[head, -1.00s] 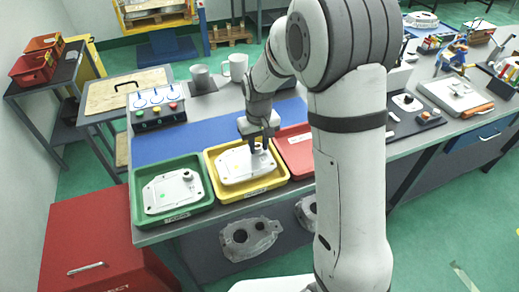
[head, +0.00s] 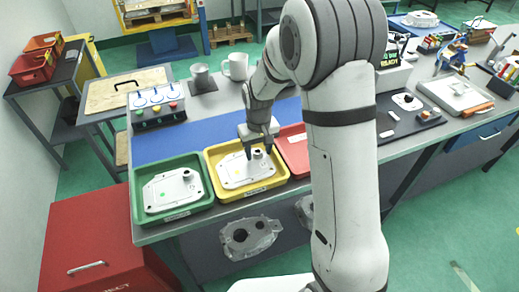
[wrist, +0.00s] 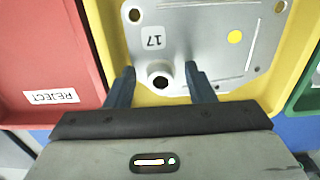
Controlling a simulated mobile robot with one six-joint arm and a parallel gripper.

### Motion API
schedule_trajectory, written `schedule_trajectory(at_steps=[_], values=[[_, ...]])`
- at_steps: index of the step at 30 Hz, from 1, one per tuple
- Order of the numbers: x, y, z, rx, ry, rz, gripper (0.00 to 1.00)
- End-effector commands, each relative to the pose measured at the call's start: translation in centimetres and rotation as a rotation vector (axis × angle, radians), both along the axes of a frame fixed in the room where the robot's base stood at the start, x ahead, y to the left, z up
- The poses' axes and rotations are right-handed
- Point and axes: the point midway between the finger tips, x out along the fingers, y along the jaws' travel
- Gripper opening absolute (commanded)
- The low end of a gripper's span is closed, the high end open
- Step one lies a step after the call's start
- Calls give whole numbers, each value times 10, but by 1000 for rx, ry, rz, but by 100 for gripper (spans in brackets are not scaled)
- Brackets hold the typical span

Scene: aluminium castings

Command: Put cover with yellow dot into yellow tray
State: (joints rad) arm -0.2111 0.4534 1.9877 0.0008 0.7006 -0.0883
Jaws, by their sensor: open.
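The cover with the yellow dot (wrist: 200,45) lies flat in the yellow tray (head: 213,171). In the wrist view it shows a yellow dot, a "17" label and a round boss with a dark hole. The cover also shows in the head view (head: 238,175). My gripper (wrist: 160,80) is open, its two dark fingers apart on either side of the boss and not clamped on it. In the head view my gripper (head: 258,153) is just above the cover's boss.
A green tray (head: 139,200) on the left holds another cover (head: 170,192) with a green dot. A red tray (head: 292,150), labelled REJECT in the wrist view, is on the right, partly hidden by my arm. A blue mat (head: 165,145) lies behind the trays.

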Motion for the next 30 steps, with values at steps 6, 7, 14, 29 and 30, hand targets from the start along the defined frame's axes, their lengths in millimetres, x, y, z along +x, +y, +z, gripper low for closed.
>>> schedule_trajectory(at_steps=[6,7,14,29,30], values=[[1,0,15,1,-4,-1,49],[1,0,21,1,-4,-1,49],[1,0,71,1,-5,-1,49],[-15,-12,136,4,-21,-24,49],[-24,-18,142,6,-33,-37,49]])
